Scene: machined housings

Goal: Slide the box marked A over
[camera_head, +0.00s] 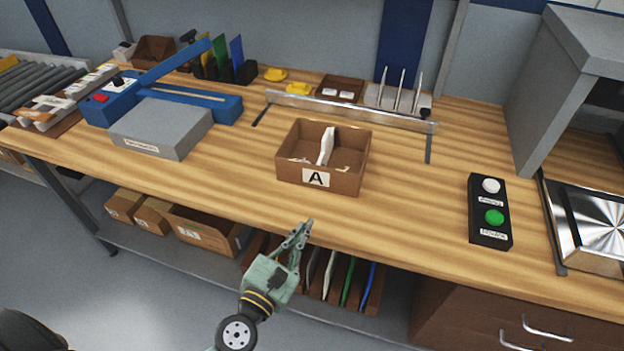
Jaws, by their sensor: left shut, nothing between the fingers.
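The box marked A (348,183) is an open brown box with a white "A" label on its front face. It stands upright on the wooden workbench near the middle, and a white object (326,146) and some small pale pieces lie inside it. My left gripper (307,224) is shut and empty. It is in front of the box, nearer to me, by the bench's front edge and apart from the box. My right gripper is not in view.
A metal rail (350,112) on legs stands behind the box. A grey block (160,128) and a blue sealer (195,97) are at left. A black button panel (489,210) is at right. Bench to both sides of the box is clear.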

